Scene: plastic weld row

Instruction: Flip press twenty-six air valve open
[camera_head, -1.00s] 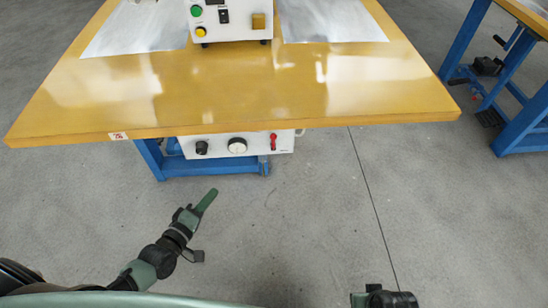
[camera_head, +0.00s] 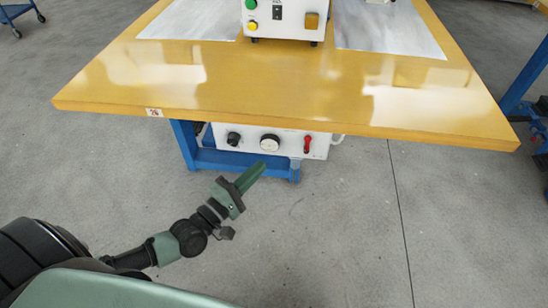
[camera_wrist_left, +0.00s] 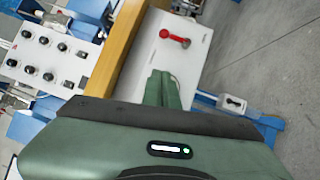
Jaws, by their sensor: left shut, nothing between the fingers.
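A white panel (camera_head: 285,143) hangs under the front edge of the wooden table, which carries a small tag (camera_head: 154,112) reading 26. On the panel are a black knob (camera_head: 233,138), a round white gauge or dial (camera_head: 269,143) and a red valve lever (camera_head: 307,144). The red lever also shows in the left wrist view (camera_wrist_left: 175,38), ahead of the fingers. My left gripper (camera_head: 256,172) is shut and empty, below and left of the lever, apart from it. In the left wrist view its fingers (camera_wrist_left: 162,88) are together. My right gripper is not in view.
The wooden tabletop (camera_head: 300,95) overhangs the panel. A white control box (camera_head: 284,18) with green and yellow buttons stands on it. A blue frame (camera_head: 215,160) is below. Open grey floor lies in front. Another blue bench (camera_head: 525,85) is at right.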

